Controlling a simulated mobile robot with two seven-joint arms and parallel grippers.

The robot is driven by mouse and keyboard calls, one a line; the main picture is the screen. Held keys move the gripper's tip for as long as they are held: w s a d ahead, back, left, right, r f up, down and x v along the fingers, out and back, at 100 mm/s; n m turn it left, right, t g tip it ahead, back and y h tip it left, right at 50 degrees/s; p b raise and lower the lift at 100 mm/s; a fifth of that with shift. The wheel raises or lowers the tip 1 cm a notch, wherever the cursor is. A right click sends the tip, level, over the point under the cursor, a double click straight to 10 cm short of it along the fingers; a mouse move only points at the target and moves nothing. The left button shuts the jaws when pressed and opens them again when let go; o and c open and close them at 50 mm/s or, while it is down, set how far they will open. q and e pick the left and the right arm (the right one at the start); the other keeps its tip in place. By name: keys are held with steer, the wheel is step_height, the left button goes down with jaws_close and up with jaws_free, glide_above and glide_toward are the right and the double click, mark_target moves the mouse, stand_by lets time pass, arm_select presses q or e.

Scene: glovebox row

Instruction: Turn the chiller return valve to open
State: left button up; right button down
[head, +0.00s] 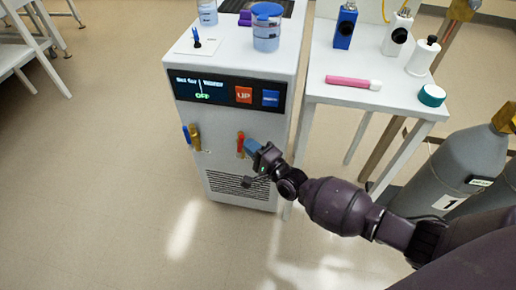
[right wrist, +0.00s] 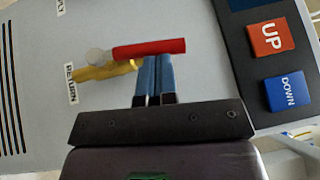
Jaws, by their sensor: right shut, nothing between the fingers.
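The return valve has a red lever (head: 240,143) and a brass body on the front of the white chiller (head: 225,165). In the right wrist view the red lever (right wrist: 150,48) runs from its pivot toward the control panel, so it stands upright on the chiller, roughly along the brass body (right wrist: 105,71). The RETURN label (right wrist: 71,84) is beside it. My right gripper (head: 248,144) is at the lever's right side, its blue fingers (right wrist: 154,62) shut together and empty. The fingertips are right at the lever; I cannot tell whether they touch it. My left gripper is out of view.
A second valve with a blue lever (head: 185,134) is left of the return valve. The panel above has UP (head: 243,95) and DOWN (head: 270,98) buttons and a display reading OFF. A white table (head: 320,92) and a grey gas cylinder (head: 450,170) stand at the right.

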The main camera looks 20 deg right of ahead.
steer(key=shift+w+a+r, duration=0.15)
steer(key=shift+w+a, duration=0.05)
steer(key=shift+a, duration=0.2)
stand_by(0.6)
